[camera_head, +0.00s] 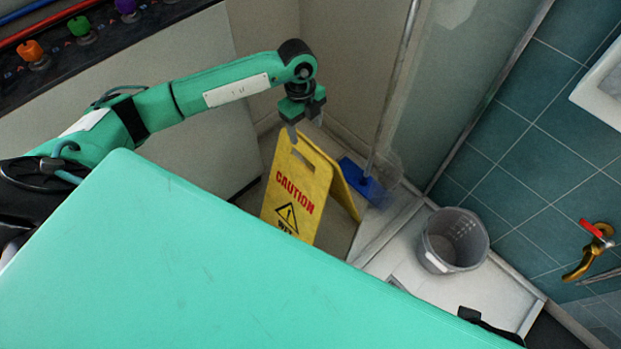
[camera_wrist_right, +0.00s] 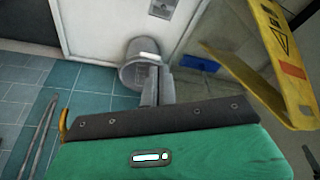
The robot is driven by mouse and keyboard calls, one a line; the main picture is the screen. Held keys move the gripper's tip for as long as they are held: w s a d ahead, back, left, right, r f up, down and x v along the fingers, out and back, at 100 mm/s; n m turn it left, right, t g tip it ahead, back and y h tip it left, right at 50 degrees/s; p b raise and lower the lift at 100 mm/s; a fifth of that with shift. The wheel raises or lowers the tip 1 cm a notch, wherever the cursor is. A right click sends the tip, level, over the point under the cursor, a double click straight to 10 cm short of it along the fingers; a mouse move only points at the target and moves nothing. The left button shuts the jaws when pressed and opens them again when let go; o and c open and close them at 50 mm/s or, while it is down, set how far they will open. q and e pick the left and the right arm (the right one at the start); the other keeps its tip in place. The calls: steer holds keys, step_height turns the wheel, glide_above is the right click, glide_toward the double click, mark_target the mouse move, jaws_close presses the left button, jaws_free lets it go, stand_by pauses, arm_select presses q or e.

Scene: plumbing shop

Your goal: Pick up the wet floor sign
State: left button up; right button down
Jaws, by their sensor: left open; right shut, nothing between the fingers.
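The yellow wet floor sign (camera_head: 297,190) stands opened on the floor in the corner, with red CAUTION lettering and a black warning triangle. Its lower part is hidden behind my green body in the head view. It also shows at the right of the right wrist view (camera_wrist_right: 255,75). My left gripper (camera_head: 305,127) is open and points down at the top edge of the sign; I cannot tell whether the fingers touch it. My right gripper (camera_wrist_right: 158,75) is shut and empty, to the left of the sign in its wrist view.
A grey bucket (camera_head: 454,240) stands on the white tray floor (camera_head: 400,258) right of the sign. A blue mop or broom head (camera_head: 366,184) on a long pole is right behind the sign. A counter with coloured knobs (camera_head: 83,30) is at upper left. A brass tap (camera_head: 585,255) is on the tiled wall.

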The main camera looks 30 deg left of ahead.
mark_target(308, 145)
arm_select(q)
steer(key=f, duration=0.6)
steer(key=shift+d+f+b, duration=0.25)
steer(key=shift+d+b, duration=0.05)
steer(key=shift+d, duration=0.1)
steer(key=f, duration=0.4)
steer(key=shift+d+f+b, duration=0.2)
steer(key=shift+b, duration=0.1)
steer(key=shift+f, duration=0.15)
arm_select(e)
steer(key=v, duration=0.2)
steer(key=shift+s+r, duration=0.2)
steer(key=shift+r, duration=0.15)
arm_select(q)
steer(key=shift+f, duration=0.2)
arm_select(e)
steer(key=shift+w+d+r, duration=0.1)
steer(key=shift+w+r, duration=0.15)
steer(key=shift+w, duration=0.15)
arm_select(q)
steer(key=c, duration=1.3)
jaws_close()
steer(key=shift+w, duration=0.1)
arm_select(e)
steer(key=shift+s+f, duration=0.2)
steer(key=shift+s, duration=0.15)
